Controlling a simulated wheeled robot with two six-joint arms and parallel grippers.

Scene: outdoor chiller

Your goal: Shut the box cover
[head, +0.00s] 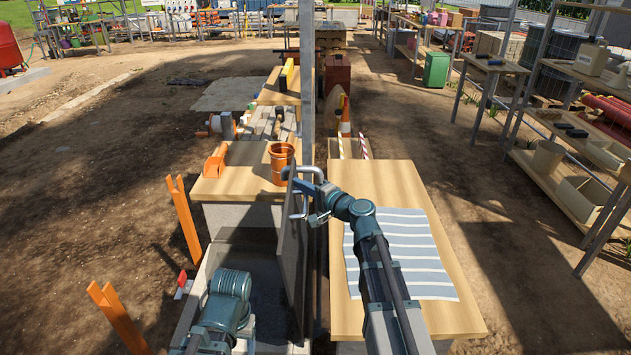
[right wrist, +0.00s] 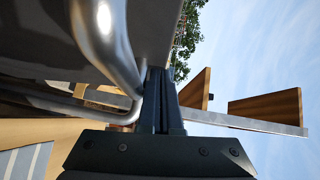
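The grey box (head: 262,283) is open at the lower middle of the head view, left of the table. Its cover (head: 292,250) stands upright, edge-on, along the right side and fills the upper left of the right wrist view (right wrist: 50,45). A curved metal handle (head: 299,213) is fixed to the cover; it shows large in the right wrist view (right wrist: 112,50). My right gripper (head: 306,188) is at the handle. Its fingers (right wrist: 163,95) are close together beside the bar; I see nothing between them. My left arm (head: 228,298) is bent over the box; its gripper is not visible.
A wooden table (head: 345,320) with a striped cloth (head: 402,255) lies right of the cover. A metal post (head: 307,90) rises just beyond the cover. An orange bucket (head: 281,162) and orange scoop (head: 216,160) stand on the bench behind the box. Orange posts (head: 183,220) stand left.

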